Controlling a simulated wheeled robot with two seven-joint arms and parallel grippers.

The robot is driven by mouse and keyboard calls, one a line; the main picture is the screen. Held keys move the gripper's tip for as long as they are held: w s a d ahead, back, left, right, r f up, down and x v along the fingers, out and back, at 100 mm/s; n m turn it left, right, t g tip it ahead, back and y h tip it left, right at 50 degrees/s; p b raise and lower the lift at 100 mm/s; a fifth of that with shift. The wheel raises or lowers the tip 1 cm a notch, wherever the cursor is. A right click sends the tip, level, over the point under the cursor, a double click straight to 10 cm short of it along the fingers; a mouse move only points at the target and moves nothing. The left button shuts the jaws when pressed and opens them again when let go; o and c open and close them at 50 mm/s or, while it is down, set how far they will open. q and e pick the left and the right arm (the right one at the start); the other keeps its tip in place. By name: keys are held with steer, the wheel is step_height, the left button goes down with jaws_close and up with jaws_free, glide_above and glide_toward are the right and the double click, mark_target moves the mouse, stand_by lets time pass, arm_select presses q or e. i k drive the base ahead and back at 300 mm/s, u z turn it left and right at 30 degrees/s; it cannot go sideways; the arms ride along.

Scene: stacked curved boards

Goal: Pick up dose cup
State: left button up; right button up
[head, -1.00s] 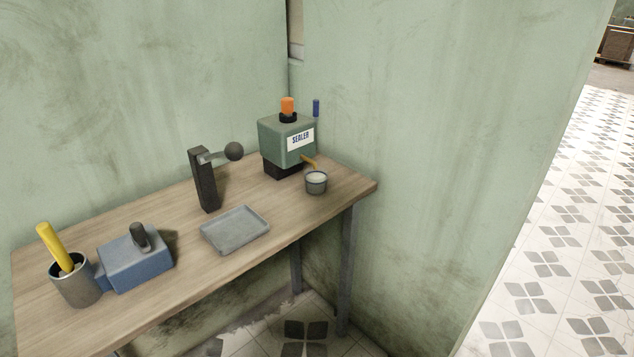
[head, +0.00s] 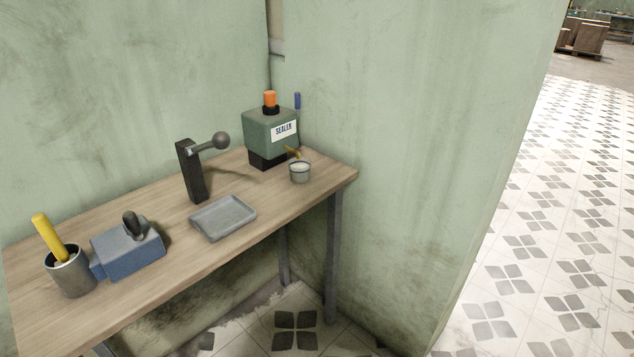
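The dose cup (head: 300,173) is a small grey cup with a pale inside. It stands upright on the wooden table (head: 150,207) near its right end. It sits just in front of the green sealer dispenser (head: 268,136), below its yellow-brown spout (head: 293,152). Neither of my grippers shows in the head view.
A grey tray (head: 223,217) lies left of the cup. A dark post with a ball-ended lever (head: 193,172) stands behind it. A blue block with a black knob (head: 127,251) and a grey pot with a yellow handle (head: 69,272) are at the left. Walls border the table behind and right.

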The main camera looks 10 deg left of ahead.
mark_target(299, 169)
steer(key=z, duration=0.35)
steer(key=k, duration=0.9)
steer(key=z, duration=0.35)
steer(key=i, duration=1.5)
steer(key=u, duration=1.65)
steer(key=i, duration=0.65)
steer(key=u, duration=0.7)
